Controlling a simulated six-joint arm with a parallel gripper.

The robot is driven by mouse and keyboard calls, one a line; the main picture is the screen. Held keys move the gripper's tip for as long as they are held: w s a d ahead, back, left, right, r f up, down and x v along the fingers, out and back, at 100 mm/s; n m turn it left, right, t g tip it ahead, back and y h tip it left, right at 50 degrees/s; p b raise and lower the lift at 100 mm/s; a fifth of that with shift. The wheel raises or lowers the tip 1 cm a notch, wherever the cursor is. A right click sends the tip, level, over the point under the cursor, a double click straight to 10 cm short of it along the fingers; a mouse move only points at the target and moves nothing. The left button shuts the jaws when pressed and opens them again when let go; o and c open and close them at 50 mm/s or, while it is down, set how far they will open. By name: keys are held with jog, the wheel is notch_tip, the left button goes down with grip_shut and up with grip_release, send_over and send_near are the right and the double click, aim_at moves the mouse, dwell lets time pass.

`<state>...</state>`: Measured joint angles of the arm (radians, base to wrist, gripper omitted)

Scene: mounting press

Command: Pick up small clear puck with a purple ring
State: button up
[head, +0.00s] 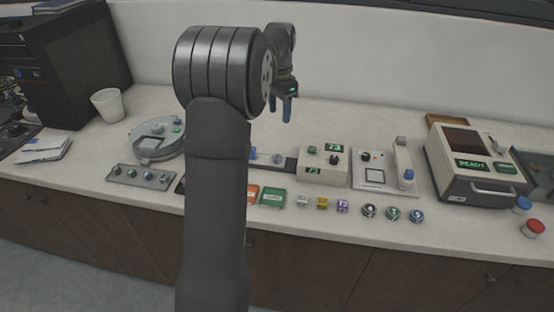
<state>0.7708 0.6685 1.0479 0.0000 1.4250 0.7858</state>
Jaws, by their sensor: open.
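The small clear puck with a purple ring (342,206) appears to be the purplish piece in the row of small pieces near the counter's front edge. It is small here, so its ring is not clear. A yellowish piece (322,202) stands to its left and a dark round piece (369,210) to its right. My gripper (281,112) is open and empty, with blue fingertips pointing down. It is raised above the counter, up and to the left of the puck in the picture, well apart from it.
Behind the row stand a box with green displays (323,164), a white device with a square plate (376,174) and a larger machine with a handle (470,165). Green (272,197) and orange boxes lie left of the row. A red-topped knob (535,226) is at right.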

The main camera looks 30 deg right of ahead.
jog(key=m, duration=0.7)
send_over(276, 157)
jog(key=d, duration=0.1)
jog(key=f, duration=1.2)
jog(key=shift+s+d, duration=0.1)
jog(key=shift+s, duration=0.1)
jog(key=shift+w+a+f, duration=0.1)
jog(key=shift+a+f, duration=0.05)
jog(key=shift+f, duration=0.75)
jog(key=shift+w+a+f, duration=0.1)
jog(key=shift+a+f, duration=0.05)
jog(key=shift+f, duration=0.8)
jog(key=shift+w+a+f, duration=0.1)
jog(key=shift+a+f, duration=0.05)
jog(key=shift+f, duration=0.75)
jog(key=c, duration=1.1)
